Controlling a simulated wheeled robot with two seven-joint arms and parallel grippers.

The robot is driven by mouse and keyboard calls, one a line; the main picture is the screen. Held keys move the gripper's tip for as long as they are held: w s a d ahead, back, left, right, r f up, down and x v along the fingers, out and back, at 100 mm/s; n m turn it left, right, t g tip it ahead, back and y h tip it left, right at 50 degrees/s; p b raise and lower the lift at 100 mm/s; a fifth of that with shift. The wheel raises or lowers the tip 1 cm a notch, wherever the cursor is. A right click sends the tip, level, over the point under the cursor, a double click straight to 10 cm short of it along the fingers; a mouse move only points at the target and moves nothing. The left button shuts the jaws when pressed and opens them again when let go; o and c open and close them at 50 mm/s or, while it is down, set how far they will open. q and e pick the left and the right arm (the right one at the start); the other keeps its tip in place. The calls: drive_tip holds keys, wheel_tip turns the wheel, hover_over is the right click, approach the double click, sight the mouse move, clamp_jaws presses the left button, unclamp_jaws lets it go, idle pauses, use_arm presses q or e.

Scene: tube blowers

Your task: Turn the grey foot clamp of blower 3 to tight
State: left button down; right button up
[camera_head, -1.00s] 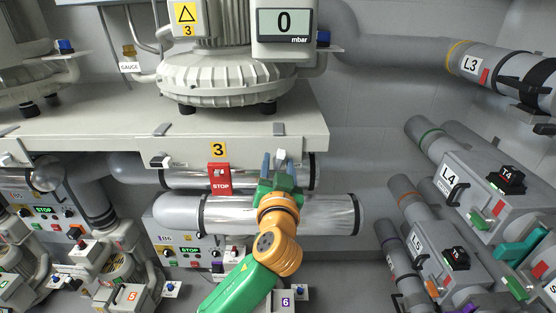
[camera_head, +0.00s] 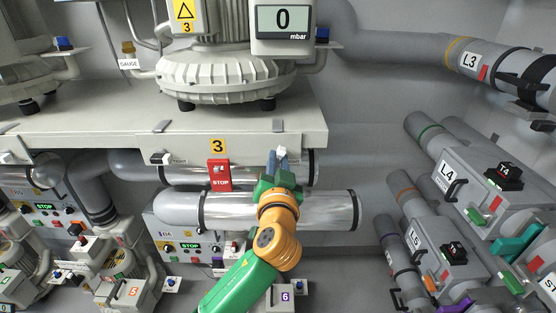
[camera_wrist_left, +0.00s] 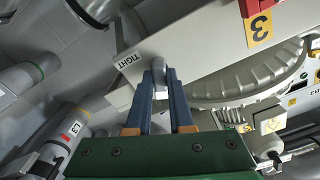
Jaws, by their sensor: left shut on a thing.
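Blower 3 (camera_head: 215,80) stands on a pale shelf (camera_head: 80,140), with a yellow 3 plate on the shelf's front. The grey foot clamp (camera_head: 282,150) is a small lever at the right part of this front; it also shows in the left wrist view (camera_wrist_left: 161,76), beside a TIGHT label (camera_wrist_left: 128,61). My left gripper (camera_head: 277,160) reaches up to it from below. Its blue fingers (camera_wrist_left: 163,85) are shut on the clamp and partly hide it. The lever's exact angle is hard to read. My right gripper is not in view.
A silver pipe (camera_head: 320,212) runs behind my wrist. Pipes L4 and L5 stand at right.

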use_arm(q)
drive_tip(key=m+p, duration=0.1)
drive_tip(key=m, duration=0.3)
drive_tip(key=shift+d+p, duration=0.1)
drive_tip(key=shift+p, duration=0.25)
drive_tip(key=m+p, duration=0.1)
drive_tip(key=m, duration=0.3)
drive_tip(key=shift+p, duration=0.35)
drive_tip(key=m+p, duration=0.1)
drive_tip(key=m, duration=0.1)
drive_tip(key=m+p, duration=0.1)
drive_tip(key=m, duration=0.2)
drive_tip(key=shift+d+f, duration=0.1)
drive_tip(key=shift+f, duration=0.1)
drive_tip(key=shift+m, duration=0.3)
drive_tip(key=shift+f, duration=0.1)
drive_tip(key=c, duration=0.8)
unclamp_jaws()
